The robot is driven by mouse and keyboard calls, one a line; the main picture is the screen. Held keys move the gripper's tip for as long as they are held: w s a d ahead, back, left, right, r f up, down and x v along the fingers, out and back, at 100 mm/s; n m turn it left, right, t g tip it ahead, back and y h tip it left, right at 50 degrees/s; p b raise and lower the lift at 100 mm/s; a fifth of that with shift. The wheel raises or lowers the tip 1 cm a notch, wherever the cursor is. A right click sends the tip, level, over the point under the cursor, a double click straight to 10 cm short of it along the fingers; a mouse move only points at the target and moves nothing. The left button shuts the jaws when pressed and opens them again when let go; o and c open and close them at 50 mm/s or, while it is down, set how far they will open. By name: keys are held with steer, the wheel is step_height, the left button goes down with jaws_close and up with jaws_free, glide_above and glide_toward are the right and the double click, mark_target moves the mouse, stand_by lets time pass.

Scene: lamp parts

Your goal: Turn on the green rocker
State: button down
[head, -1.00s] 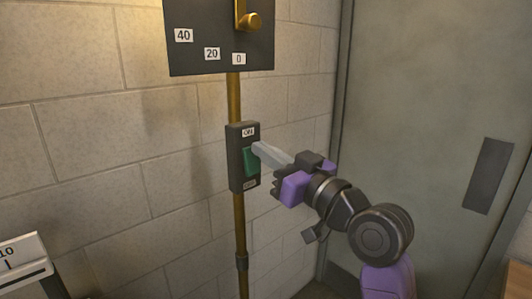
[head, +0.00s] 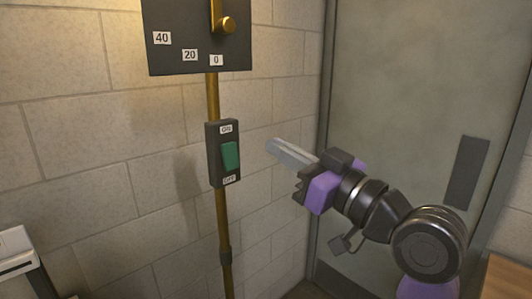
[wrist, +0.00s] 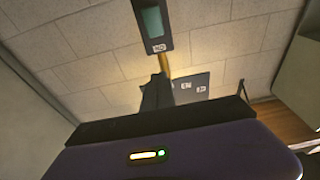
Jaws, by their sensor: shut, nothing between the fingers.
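The green rocker (head: 230,155) sits in a dark upright switch box (head: 213,170) on a brass pole against the wall. An ON label is above the rocker and an OFF label below it. Which end of the rocker is pressed in is hard to tell. My gripper (head: 270,146) is shut and empty. Its fingertips point at the switch from the right, clear of it, level with the rocker's upper part. In the wrist view the rocker (wrist: 152,20) shows at the top, beyond my fingers (wrist: 155,88), with the ON label on its lower side.
A grey door (head: 400,110) stands to the right. A white-topped object (head: 15,250) is at lower left. Space between gripper and switch is free.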

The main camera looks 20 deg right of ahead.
steer(key=shift+s+d+r, duration=0.15)
steer(key=shift+s+d, duration=0.05)
steer(key=shift+s, duration=0.45)
steer(key=shift+s+d+r, duration=0.1)
steer(key=shift+s+d, duration=0.1)
steer(key=shift+s, duration=0.4)
